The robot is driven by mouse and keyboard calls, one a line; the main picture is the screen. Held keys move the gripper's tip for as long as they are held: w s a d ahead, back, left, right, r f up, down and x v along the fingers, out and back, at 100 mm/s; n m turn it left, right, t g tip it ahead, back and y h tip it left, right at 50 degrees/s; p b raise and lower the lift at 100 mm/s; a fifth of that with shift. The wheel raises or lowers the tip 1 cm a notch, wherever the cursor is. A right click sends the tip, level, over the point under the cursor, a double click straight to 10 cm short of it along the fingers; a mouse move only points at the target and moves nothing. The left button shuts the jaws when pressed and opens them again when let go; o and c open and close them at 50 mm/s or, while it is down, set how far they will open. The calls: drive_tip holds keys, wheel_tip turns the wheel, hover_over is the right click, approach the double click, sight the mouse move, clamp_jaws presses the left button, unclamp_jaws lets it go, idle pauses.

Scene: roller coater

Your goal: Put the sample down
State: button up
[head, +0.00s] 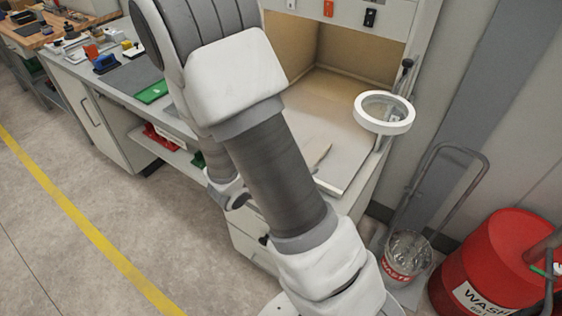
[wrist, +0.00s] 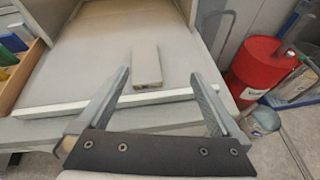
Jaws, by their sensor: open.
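The sample looks like a small beige-grey block (wrist: 146,66). It lies on the pale floor of the booth (wrist: 95,60), close to the front lip, in the wrist view. In the head view a pale sliver that may be the sample (head: 320,156) shows beside my arm. My gripper (wrist: 159,79) is open and empty. Its two fingers stand apart to the left and right of the block in the picture, and I see no contact. My arm hides my gripper in the head view.
A white ring magnifier (head: 384,112) stands at the booth's right edge. A red waste drum (head: 492,262) and a smaller waste bin (head: 408,256) stand on the floor at right. A bench with coloured items (head: 130,75) is at left. The floor at left is clear.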

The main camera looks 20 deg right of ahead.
drive_tip(key=s+a+r+m+g+y, duration=0.1)
drive_tip(key=s+r+m+g+y, duration=0.35)
drive_tip(key=s+r+m, duration=0.75)
drive_tip(key=s+a+r+m+t+y, duration=0.1)
drive_tip(key=a+r+m+t+y, duration=0.1)
drive_tip(key=a+r+m+y, duration=0.2)
drive_tip(key=s+a+r+m+t+y, duration=0.2)
drive_tip(key=a+m, duration=0.3)
drive_tip(key=a, duration=0.3)
drive_tip(key=shift+s+r+t+y, duration=0.2)
drive_tip(key=shift+r+t+y, duration=0.15)
drive_tip(key=shift+r+y, duration=0.5)
